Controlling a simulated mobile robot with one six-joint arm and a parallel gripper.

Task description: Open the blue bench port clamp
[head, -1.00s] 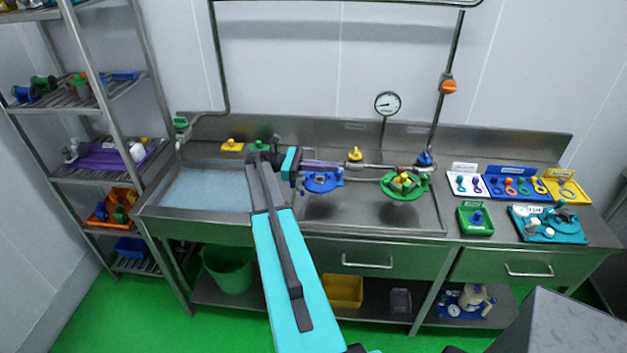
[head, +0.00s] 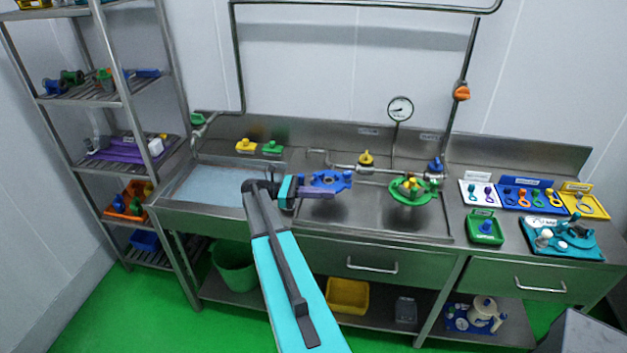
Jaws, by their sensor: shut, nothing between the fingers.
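The blue port clamp (head: 329,179) is on the steel bench, left of the green round fitting (head: 408,196). Its lobed blue ring and side lug show. Whether it is open or closed is too small to tell. My gripper (head: 333,193) reaches in from the left with its purple-grey fingers shut and empty. The fingers lie across the near edge of the clamp in the picture and hide part of it. I cannot tell whether they touch it.
A steel pipe with a yellow valve (head: 366,159) and a blue valve (head: 435,164) runs behind. A sink of water (head: 210,186) is at left. A green tray (head: 485,228), a blue tool board (head: 527,194) and a teal tray (head: 560,238) are at right. Bare bench lies between the clamp and green fitting.

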